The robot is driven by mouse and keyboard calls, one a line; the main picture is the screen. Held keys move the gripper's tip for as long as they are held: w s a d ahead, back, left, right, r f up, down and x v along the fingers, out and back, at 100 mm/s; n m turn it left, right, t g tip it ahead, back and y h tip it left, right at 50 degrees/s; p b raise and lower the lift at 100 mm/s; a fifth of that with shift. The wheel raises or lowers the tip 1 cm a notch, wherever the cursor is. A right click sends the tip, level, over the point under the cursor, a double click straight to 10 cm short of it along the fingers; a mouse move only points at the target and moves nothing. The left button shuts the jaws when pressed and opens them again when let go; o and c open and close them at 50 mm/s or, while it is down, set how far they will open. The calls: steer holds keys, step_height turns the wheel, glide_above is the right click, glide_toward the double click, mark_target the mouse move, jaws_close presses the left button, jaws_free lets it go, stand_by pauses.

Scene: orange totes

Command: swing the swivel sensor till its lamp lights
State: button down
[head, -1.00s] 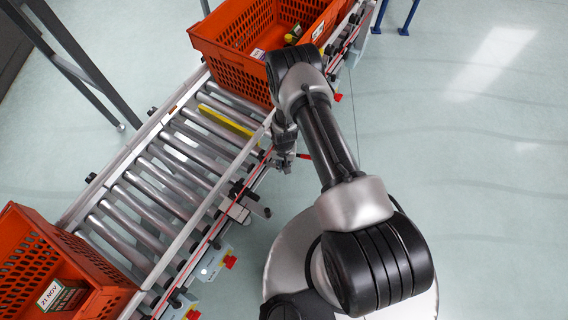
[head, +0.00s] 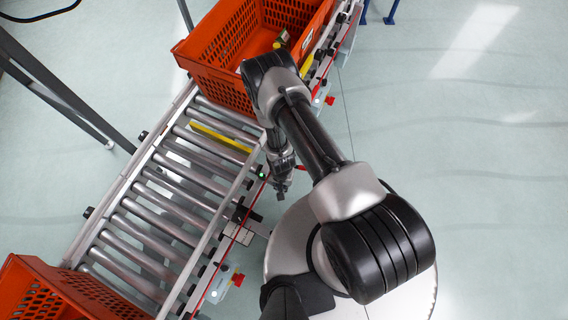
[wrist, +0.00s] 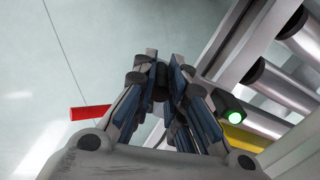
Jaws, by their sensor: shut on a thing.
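The swivel sensor (wrist: 229,103) is a small dark housing beside the conveyor's side rail. Its round lamp (wrist: 236,117) glows green in the wrist view, and a green dot (head: 263,174) also shows at the rail in the head view. My gripper (wrist: 161,78) is shut on a dark, narrow part between its fingertips. The fingers hide most of that part, so I cannot tell how it joins the housing. In the head view my gripper (head: 281,187) hangs just outside the rail, next to the green dot.
A roller conveyor (head: 165,205) with a yellow strip (head: 220,137) runs beside me. One orange tote (head: 222,80) stands at its far end, with small items inside, and another (head: 35,290) at the near left. A red bar (wrist: 90,112) lies left of my fingers. Open floor is right.

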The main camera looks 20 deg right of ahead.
steer(key=shift+w, duration=0.1)
steer(key=c, duration=1.8)
jaws_free()
steer(key=shift+o, duration=0.7)
steer(key=shift+r, duration=0.2)
steer(key=shift+o, duration=0.5)
step_height(320, 180, up, 12)
steer(key=shift+f, duration=0.15)
